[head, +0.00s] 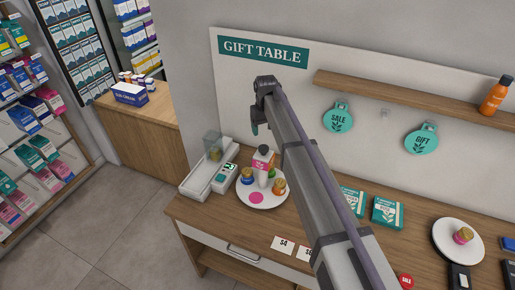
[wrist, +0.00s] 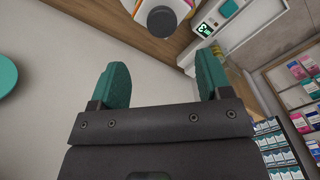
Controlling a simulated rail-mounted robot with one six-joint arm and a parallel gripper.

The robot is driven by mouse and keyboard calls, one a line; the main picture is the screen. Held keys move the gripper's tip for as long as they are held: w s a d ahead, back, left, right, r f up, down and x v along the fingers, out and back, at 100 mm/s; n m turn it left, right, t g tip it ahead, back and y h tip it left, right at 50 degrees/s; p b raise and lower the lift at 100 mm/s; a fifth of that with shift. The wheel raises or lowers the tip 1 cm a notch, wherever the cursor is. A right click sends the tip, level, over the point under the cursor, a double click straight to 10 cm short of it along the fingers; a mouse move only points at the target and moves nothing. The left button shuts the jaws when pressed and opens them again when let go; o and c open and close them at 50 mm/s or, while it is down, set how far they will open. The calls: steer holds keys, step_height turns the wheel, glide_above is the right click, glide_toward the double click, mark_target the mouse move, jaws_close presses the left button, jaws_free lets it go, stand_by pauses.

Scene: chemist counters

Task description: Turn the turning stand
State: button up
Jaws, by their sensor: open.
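A round white stand (head: 278,203), which looks like the turning stand, lies on the wooden table at the left. It bears a white bottle (head: 263,160), several small coloured jars and a pink round spot (head: 256,198). My gripper (head: 255,128) is above and behind the stand, apart from it, near the wall board. In the wrist view my gripper (wrist: 162,80) is open, with its two teal fingers wide apart and nothing between them. A dark-capped bottle (wrist: 162,20) shows beyond the fingers at the top; the stand is mostly cut off there.
A white device with a display (head: 225,178) stands close left of the stand. Another round white plate (head: 446,228) with a pink jar is at the right. Teal boxes (head: 388,212) lie between. A wooden shelf (head: 400,92) and hanging teal signs (head: 338,117) are on the wall.

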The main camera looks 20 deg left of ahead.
mark_target(264, 147)
step_height(264, 147, down, 10)
steer(key=b, duration=0.8)
steer(key=shift+a+b, duration=0.15)
steer(key=shift+b, duration=0.15)
steer(key=shift+r, duration=0.15)
steer(key=shift+c, duration=0.2)
steer(key=c, duration=1.3)
steer(key=shift+o, duration=0.2)
